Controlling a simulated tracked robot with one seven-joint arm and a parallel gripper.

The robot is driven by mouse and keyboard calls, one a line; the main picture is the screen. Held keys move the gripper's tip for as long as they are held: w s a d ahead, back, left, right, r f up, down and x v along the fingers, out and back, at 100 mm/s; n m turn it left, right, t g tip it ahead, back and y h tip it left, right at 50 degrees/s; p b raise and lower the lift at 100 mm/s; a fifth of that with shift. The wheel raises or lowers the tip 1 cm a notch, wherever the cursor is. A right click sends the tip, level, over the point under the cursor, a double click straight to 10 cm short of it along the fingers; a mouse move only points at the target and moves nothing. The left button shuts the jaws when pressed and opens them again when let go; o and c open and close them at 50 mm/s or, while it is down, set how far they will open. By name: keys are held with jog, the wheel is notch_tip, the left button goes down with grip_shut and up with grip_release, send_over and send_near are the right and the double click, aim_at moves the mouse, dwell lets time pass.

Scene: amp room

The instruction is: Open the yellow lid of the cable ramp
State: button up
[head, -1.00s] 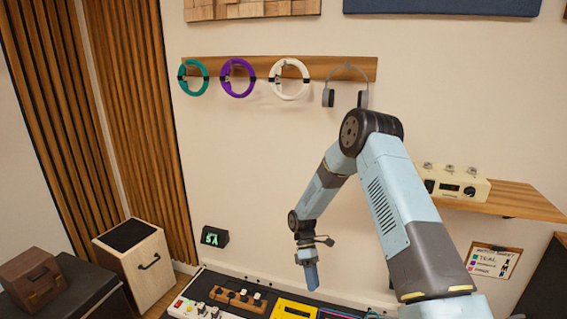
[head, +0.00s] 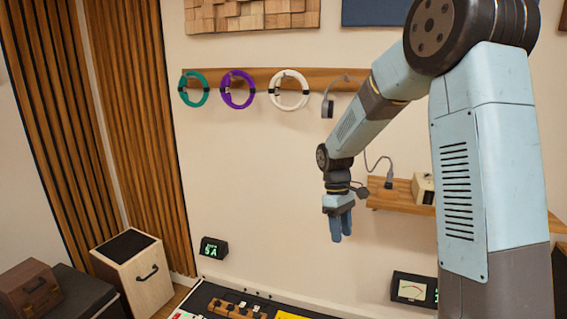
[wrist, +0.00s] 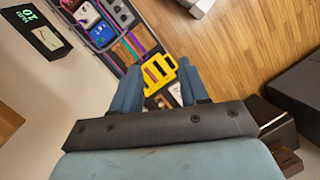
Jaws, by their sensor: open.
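The yellow cable ramp lid (wrist: 158,74) shows in the wrist view, on the dark board beyond my fingers, with dark slots or markings on it. I cannot tell from here whether it is shut flat or slightly raised. In the head view only a sliver of yellow (head: 290,316) shows at the bottom edge; the rest is out of frame. My gripper (head: 341,236) hangs in the air, pointing down, above and to the right of that sliver. In the wrist view my gripper (wrist: 158,65) has its two blue fingers apart, empty, the lid lying between and beyond them.
Pedals and coloured cables (wrist: 133,43) lie beside the lid on the board. A wooden shelf (head: 400,196) juts from the wall behind my gripper. A meter box (head: 412,289) is at lower right. Wooden floor (wrist: 240,40) is open beside the board.

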jog(key=s+d+r+m+t, duration=0.2)
jog(key=s+r, duration=0.4)
jog(key=r, duration=0.1)
jog(key=s+d+r+m+t, duration=0.2)
jog(key=s+d+r+m, duration=0.1)
jog(key=s+r, duration=0.4)
jog(key=s+d+r+m+t+y, duration=0.1)
jog(key=s+r+m+t, duration=0.3)
jog(key=s, duration=0.8)
jog(key=shift+d+r+t, duration=0.4)
jog(key=shift+d+r, duration=0.25)
jog(key=shift+d, duration=0.05)
jog(key=shift+s, duration=0.1)
